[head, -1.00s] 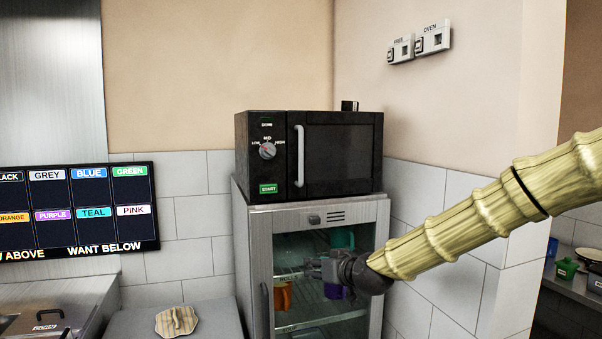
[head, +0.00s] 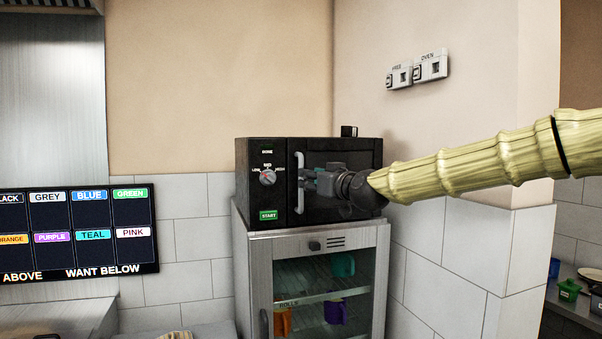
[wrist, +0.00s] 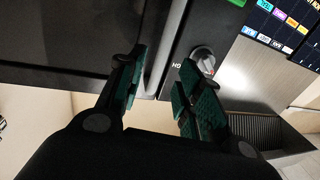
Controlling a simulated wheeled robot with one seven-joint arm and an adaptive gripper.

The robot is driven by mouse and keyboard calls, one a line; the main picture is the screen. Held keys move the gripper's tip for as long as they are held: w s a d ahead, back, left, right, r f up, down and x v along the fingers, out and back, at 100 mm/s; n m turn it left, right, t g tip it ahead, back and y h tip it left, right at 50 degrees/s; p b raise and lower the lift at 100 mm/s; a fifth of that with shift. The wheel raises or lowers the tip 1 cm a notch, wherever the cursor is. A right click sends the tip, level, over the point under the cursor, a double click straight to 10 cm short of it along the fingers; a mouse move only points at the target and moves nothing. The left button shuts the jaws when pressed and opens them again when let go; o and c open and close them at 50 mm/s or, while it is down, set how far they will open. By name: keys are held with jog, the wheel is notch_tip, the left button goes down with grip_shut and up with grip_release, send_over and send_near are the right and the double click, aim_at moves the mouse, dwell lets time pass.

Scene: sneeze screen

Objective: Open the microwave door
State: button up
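The black microwave (head: 262,215) stands on top of a glass-fronted cabinet. Its dark door (head: 345,158) looks shut, with a pale vertical handle (head: 300,175) on the door's left side. My gripper (head: 308,181) is in front of the door, just right of the handle in the head view. In the wrist view my gripper (wrist: 163,72) has its two green-padded fingers apart, and the handle (wrist: 168,45) shows in the gap between them. I see no finger clearly pressing on the handle. My gripper and wrist hide part of the door in the head view.
The microwave's dial (head: 267,177) and green START button (head: 268,215) are left of the handle. The cabinet (head: 262,250) below holds colored mugs. A menu screen (head: 75,230) is at left. The tiled wall (head: 440,245) stands close on the right.

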jog(key=shift+p+x, duration=1.3)
jog(key=shift+x, duration=1.85)
grip_shut()
